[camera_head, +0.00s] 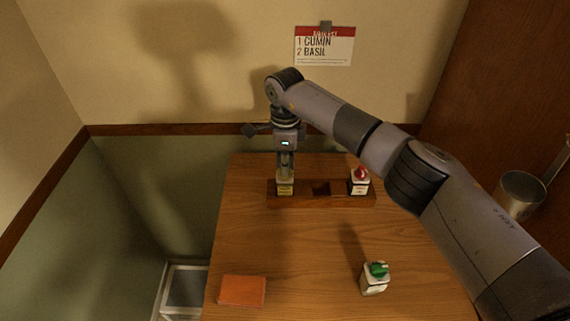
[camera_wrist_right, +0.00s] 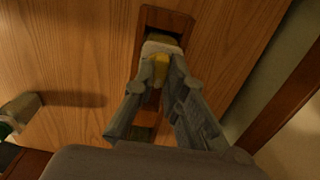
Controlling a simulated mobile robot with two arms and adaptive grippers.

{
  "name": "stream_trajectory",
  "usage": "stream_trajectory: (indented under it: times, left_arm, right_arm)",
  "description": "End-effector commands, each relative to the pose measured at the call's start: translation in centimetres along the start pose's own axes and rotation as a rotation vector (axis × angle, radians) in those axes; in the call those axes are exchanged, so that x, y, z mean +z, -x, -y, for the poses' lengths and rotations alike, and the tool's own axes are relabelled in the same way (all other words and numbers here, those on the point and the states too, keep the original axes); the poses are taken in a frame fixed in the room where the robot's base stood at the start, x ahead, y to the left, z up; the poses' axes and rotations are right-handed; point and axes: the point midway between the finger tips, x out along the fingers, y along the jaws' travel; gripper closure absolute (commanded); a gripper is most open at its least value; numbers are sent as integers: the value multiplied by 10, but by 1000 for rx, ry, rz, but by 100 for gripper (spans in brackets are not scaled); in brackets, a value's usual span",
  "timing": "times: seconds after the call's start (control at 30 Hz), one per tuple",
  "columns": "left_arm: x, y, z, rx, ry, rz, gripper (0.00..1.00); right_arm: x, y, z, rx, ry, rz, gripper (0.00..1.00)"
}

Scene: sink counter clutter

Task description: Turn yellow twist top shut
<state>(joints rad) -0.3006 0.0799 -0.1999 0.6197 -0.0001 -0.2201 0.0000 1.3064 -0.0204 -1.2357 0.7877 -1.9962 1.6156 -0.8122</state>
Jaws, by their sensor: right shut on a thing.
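The jar with the yellow twist top (camera_wrist_right: 161,72) stands in the left slot of a dark wooden rack; its yellow label (camera_head: 285,189) shows in the head view. My right gripper (camera_head: 286,172) points down over this jar and is shut on its yellow top. In the wrist view the two fingers of the right gripper (camera_wrist_right: 160,88) sit on either side of the yellow top and hide part of it. Whether the top is turned fully shut cannot be seen. My left gripper is not in view.
The wooden rack (camera_head: 320,200) has an empty middle slot and a red-topped jar (camera_head: 360,180) in its right slot. A green-topped jar (camera_head: 374,279) stands at the front right. An orange block (camera_head: 242,291) lies front left. A metal cup (camera_head: 521,194) is at the right. The middle table is clear.

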Motion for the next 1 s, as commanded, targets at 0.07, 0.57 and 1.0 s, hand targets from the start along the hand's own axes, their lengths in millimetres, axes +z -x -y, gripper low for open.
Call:
stream_trajectory:
  times: [0.07,0.57,1.0]
  left_arm:
    - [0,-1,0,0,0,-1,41]
    - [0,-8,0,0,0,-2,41]
    - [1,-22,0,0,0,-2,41]
  right_arm:
    - [0,0,0,-1,-6,0,100]
    - [0,0,0,-2,-66,0,100]
    - [0,-2,0,-3,-183,0,100]
